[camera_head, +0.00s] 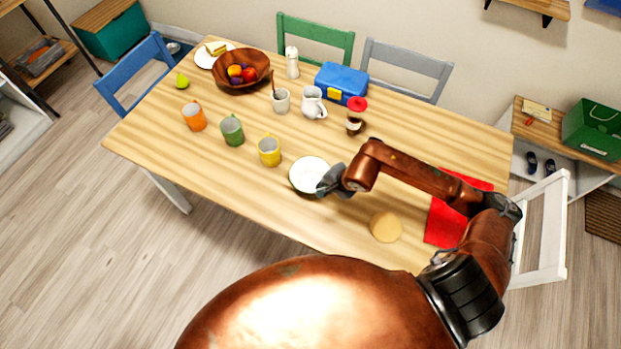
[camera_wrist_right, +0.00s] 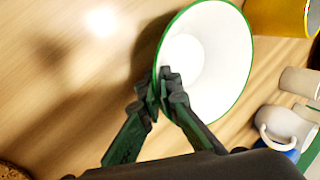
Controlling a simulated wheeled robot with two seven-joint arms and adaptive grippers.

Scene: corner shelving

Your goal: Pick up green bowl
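The green bowl (camera_head: 309,173) is white inside with a thin green rim. In the head view it is near the front edge of the wooden table, right of the yellow mug. My right gripper (camera_head: 331,180) is at the bowl's right side. In the right wrist view the bowl (camera_wrist_right: 212,62) shows large, and my right gripper's fingers (camera_wrist_right: 162,88) are closed together on its rim, one inside and one outside. I cannot tell whether the bowl touches the table. My left gripper is not in view.
A yellow mug (camera_head: 269,151), green mug (camera_head: 231,130) and orange mug (camera_head: 194,117) stand left of the bowl. A French press (camera_head: 355,122) and a white jug (camera_head: 313,103) stand behind. A round tan disc (camera_head: 385,227) and red cloth (camera_head: 447,222) lie to the right.

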